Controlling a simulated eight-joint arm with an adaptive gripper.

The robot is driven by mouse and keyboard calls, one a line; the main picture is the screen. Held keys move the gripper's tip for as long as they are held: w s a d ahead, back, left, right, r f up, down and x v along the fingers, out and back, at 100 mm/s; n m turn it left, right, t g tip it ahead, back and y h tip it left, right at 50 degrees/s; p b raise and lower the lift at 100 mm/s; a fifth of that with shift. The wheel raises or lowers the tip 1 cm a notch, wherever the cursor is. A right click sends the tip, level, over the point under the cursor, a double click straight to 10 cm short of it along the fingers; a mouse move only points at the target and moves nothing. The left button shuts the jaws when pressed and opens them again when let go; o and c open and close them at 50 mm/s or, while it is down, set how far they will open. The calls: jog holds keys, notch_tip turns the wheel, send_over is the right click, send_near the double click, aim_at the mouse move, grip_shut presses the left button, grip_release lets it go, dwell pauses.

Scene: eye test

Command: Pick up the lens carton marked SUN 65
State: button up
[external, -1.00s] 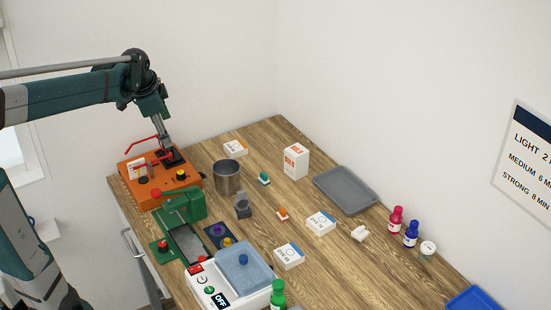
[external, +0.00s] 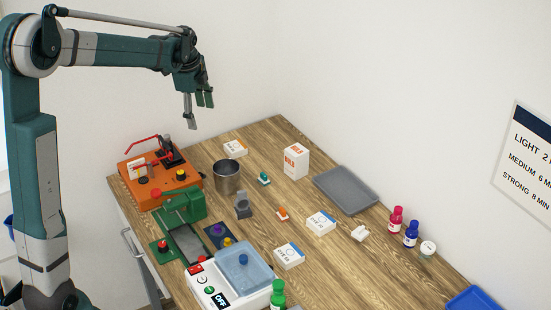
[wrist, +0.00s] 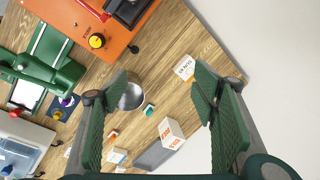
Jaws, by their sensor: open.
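A small white carton with an orange mark (external: 235,148) lies flat near the far edge of the wooden table. In the wrist view the carton (wrist: 184,67) lies beside the inner side of the right finger; its small print seems to read SUN 65, but is hard to make out. Two other white cartons, with blue marks (external: 320,222) and (external: 289,256), lie nearer the front; their print is too small to read surely. My gripper (external: 199,112) is open and empty, high above the table, up and left of the orange-marked carton. Its fingers spread wide in the wrist view (wrist: 158,80).
A metal cup (external: 228,177) and a tall white box with orange print (external: 295,161) stand near the orange-marked carton. An orange machine with a red lever (external: 150,190) is to the left. A grey tray (external: 346,190) lies to the right, with bottles (external: 396,218) beyond.

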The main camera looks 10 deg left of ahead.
jog(key=w+d+f+m+g+p, duration=0.1)
jog(key=w+d+f+m+p, duration=0.1)
jog(key=w+d+f+m, duration=0.4)
jog(key=m+g+p, duration=0.1)
jog(key=m+p, duration=0.1)
jog(key=p, duration=0.1)
send_near(235, 146)
jog(key=shift+w+f, duration=0.1)
jog(key=shift+w+d+f, duration=0.15)
jog(key=shift+f, duration=0.25)
jog(key=shift+f, duration=0.1)
jog(key=shift+f, duration=1.2)
jog(key=shift+f, duration=0.15)
jog(key=shift+f, duration=2.45)
jog(key=shift+c, duration=0.7)
